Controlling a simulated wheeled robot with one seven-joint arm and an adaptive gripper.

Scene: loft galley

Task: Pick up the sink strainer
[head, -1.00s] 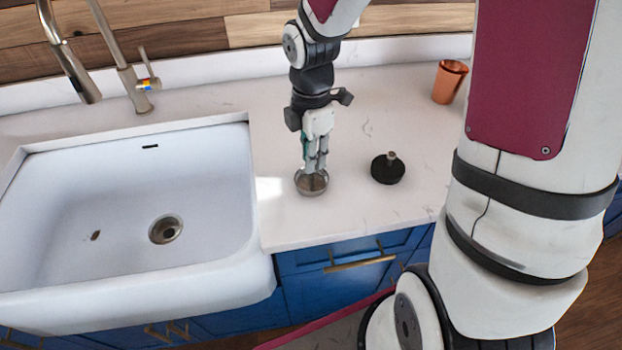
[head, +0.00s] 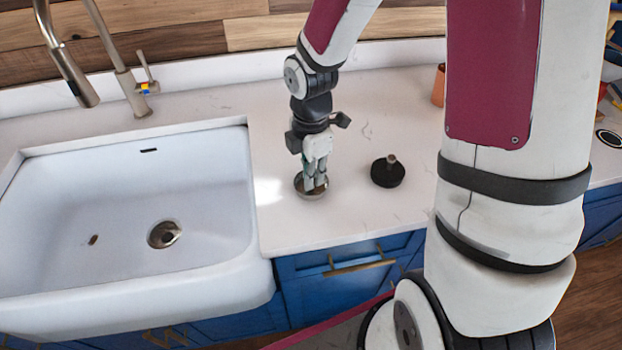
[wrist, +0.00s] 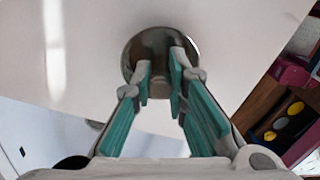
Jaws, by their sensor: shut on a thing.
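The sink strainer (head: 303,192) is a small round metal cup on the white counter, just right of the sink. In the wrist view its shiny bowl (wrist: 150,42) shows beyond my fingertips. My gripper (head: 316,184) points down into the strainer from above. In the wrist view my gripper (wrist: 160,84) has its teal-padded fingers closed around the strainer's small centre knob, which is partly hidden between the tips. The strainer seems to rest on the counter still; I see no clear gap under it.
A black round stopper-like piece with a metal knob (head: 387,172) stands close to the right. A copper cup (head: 438,88) is partly hidden behind my arm. The white sink (head: 90,190) with its tap (head: 130,85) lies left. Blue drawers (head: 340,265) are below the counter edge.

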